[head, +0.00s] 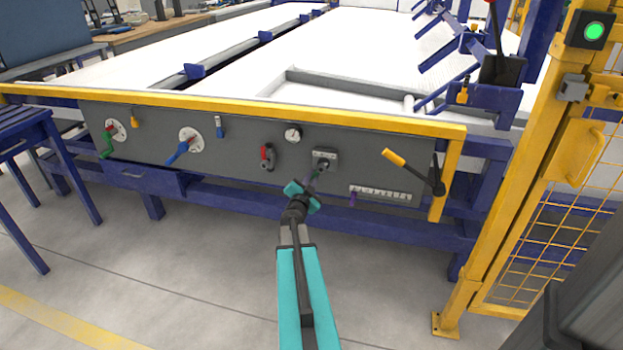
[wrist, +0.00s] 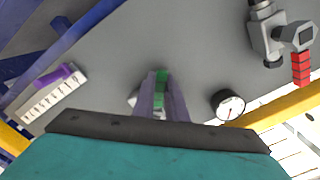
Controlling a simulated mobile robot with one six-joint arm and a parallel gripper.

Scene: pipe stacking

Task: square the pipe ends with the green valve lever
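A small green lever (wrist: 161,90) shows between the two fingers of my gripper (wrist: 161,84) in the wrist view, with no clear gap on either side. The fingers look closed on it. In the head view my gripper (head: 315,177) reaches up to a grey valve block (head: 326,156) right of the middle of the grey panel. The fingers hide most of the lever there. Another green handle (head: 107,143) sits on a white round flange at the panel's far left, well away from my gripper.
A pressure gauge (head: 292,134) and a red-handled valve (head: 267,156) are left of my gripper. A scale with a purple slider (head: 352,198) and a yellow-gripped lever (head: 412,171) are to its right. A yellow rail (head: 230,108) tops the panel. A yellow fence (head: 530,190) stands right.

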